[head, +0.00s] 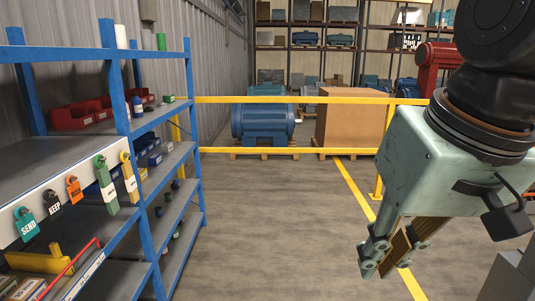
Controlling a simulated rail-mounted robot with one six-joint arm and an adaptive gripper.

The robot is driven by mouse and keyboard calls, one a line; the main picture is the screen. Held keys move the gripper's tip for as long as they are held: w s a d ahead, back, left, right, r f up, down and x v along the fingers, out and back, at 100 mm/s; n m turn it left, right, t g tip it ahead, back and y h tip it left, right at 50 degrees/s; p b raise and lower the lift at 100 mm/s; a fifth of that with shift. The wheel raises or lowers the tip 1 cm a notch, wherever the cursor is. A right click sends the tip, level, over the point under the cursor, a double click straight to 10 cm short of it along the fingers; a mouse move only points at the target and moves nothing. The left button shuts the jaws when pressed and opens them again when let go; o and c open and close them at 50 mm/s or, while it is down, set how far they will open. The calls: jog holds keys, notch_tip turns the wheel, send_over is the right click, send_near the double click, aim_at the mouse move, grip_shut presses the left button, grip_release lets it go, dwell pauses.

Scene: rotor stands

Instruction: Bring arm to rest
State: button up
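My gripper (378,266) hangs from a pale green wrist housing at the right of the head view. Its fingers point down and to the left over the open floor. They look close together at the tips, but the angle does not show clearly whether they are open or shut. I see no object held between them. The dark upper arm links run out of view at the top right.
A blue shelf rack (116,80) with red bins (80,115) and tags stands at left. A yellow rail (300,100) crosses behind the clear floor (270,220). Beyond it are a blue motor (263,124) and a brown box (350,118). Grey blocks (510,275) sit bottom right.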

jog(key=s+d+f, duration=0.2)
jog(key=s, duration=0.2)
jog(key=s+d+f+h+b, duration=0.1)
jog(key=s+d+f, duration=0.1)
jog(key=s, duration=0.2)
jog(key=shift+s+d+f+b, duration=0.2)
jog(key=shift+d+f+b, duration=0.05)
jog(key=shift+b, duration=0.05)
dwell(0.9)
